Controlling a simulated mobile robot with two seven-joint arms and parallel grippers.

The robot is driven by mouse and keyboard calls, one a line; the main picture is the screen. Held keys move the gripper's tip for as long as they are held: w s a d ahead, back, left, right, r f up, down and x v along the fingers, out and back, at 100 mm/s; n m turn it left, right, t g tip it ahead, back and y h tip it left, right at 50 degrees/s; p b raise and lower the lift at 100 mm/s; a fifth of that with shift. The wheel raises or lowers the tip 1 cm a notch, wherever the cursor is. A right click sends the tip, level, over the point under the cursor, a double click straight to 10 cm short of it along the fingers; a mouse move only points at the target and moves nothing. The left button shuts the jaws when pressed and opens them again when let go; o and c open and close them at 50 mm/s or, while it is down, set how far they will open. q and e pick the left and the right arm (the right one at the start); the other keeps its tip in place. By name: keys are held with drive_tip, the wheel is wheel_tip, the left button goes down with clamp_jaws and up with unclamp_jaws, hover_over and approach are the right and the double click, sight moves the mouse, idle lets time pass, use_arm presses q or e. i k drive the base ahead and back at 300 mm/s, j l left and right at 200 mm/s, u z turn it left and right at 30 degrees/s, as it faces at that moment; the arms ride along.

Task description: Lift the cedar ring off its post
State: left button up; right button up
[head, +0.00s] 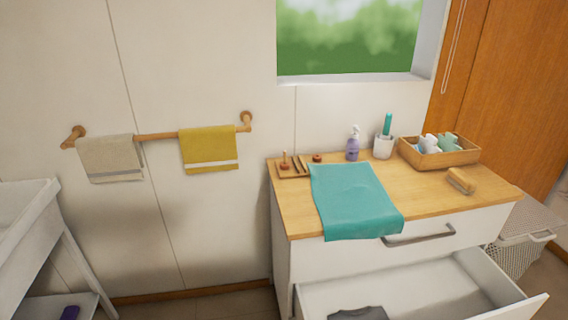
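A small wooden tray (298,176) sits at the back left corner of the dresser top. A thin upright post (284,154) stands at its left end. A small reddish-brown ring (284,167), which looks like the cedar ring, sits low around the post. A second small reddish-brown piece (317,158) lies at the right end of the tray; its exact shape is too small to tell. Dark slim items (299,164) lie between them. Neither of my grippers shows in the head view.
A teal cloth (355,198) drapes over the dresser's (428,208) front edge. The drawer (418,287) below is open with grey fabric (358,313) inside.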

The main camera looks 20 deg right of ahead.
sight(285, 167)
drive_tip(key=i+j+z, duration=0.4)
drive_tip(key=i+j, duration=0.25)
drive_tip(key=j, duration=0.15)
